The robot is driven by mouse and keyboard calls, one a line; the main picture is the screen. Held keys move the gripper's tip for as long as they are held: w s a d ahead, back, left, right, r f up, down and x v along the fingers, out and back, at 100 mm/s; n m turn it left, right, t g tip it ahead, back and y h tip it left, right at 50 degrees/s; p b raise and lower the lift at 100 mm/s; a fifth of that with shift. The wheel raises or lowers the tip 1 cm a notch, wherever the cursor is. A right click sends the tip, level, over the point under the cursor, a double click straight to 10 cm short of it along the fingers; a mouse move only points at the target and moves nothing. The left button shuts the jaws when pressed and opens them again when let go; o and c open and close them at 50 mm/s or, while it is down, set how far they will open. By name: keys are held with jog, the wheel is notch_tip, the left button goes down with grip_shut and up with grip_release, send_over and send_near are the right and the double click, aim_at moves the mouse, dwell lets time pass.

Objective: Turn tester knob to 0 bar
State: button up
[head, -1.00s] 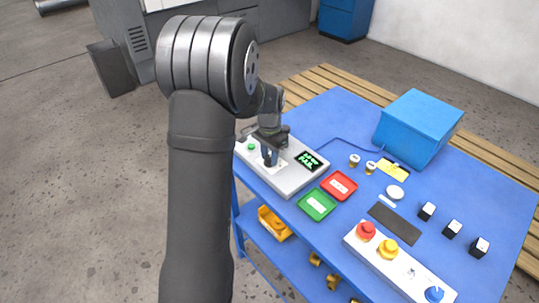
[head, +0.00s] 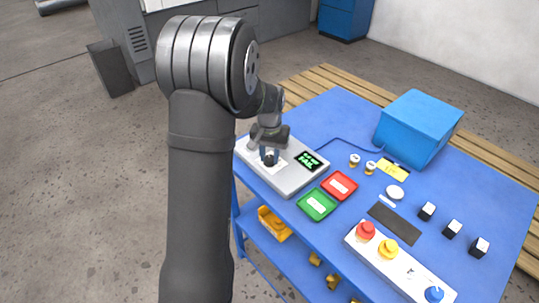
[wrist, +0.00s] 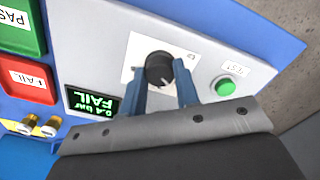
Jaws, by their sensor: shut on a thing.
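The grey tester (head: 290,180) stands on the blue table's left corner. Its black round knob (wrist: 158,68) sits on a white plate, with a pale pointer line toward its lower right in the wrist view. My gripper (head: 269,155) is over the tester, pointing down. In the wrist view, its two blue fingers (wrist: 163,80) are shut on the knob, one on each side. The tester's display (wrist: 92,103) shows green text that seems to read 0.4 bar and FAIL. The green TEST button (wrist: 226,86) is beside the knob and clear of the fingers.
A red FAIL tray (head: 339,186) and a green PASS tray (head: 317,205) lie beside the tester. Two small brass-coloured fittings (head: 362,164) stand behind them. A blue box (head: 418,128) and a white button panel (head: 397,265) are farther right.

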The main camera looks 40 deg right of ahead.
aim_at(270, 158)
dwell(0.3)
jog(key=o, duration=1)
jog(key=shift+c, duration=0.2)
notch_tip(270, 158, up, 18)
jog(key=shift+f, duration=0.25)
notch_tip(270, 158, down, 18)
jog(key=shift+r, duration=0.25)
jog(key=shift+r, duration=0.1)
dwell(0.4)
